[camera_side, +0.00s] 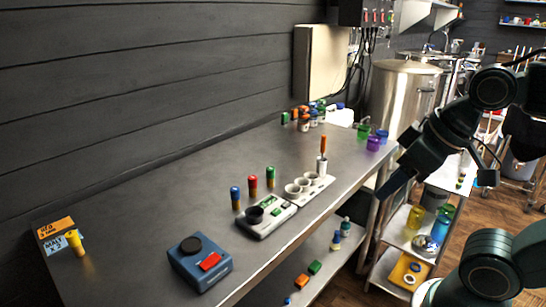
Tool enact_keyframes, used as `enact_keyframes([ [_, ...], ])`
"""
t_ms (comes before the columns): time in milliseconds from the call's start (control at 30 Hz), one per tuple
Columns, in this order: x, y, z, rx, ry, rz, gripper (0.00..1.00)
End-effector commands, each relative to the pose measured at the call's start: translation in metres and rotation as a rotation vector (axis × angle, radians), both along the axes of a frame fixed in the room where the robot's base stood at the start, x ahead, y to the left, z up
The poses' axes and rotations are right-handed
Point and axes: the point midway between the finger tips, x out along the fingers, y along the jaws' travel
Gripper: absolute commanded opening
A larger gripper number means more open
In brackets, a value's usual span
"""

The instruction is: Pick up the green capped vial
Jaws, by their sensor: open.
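The green capped vial (270,176) stands upright on the grey metal table (150,205). It is the rightmost of a row of three vials, beside a red capped vial (253,187) and a blue capped vial (235,198). My gripper (384,194) is at the right, well apart from the green capped vial, near the table's right edge and pointing down-left. It is open, with nothing seen between its fingers, though the fingers are small and dark in this view.
A grey device (266,217) and a white tray with cups (309,186) stand just in front and right of the vials. A blue box (200,264) and a yellow vial (75,243) are further left. Coloured bottles (303,119) stand at the back. The table behind the vials is clear.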

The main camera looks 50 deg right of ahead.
Motion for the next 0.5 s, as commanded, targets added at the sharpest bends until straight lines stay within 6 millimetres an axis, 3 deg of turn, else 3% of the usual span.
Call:
enact_keyframes([
  [267, 0.002, 0.0, 0.001, -0.001, 0.001, 0.002, 0.5],
  [500, 0.021, 0.0, 0.01, -0.011, 0.014, 0.031, 0.5],
])
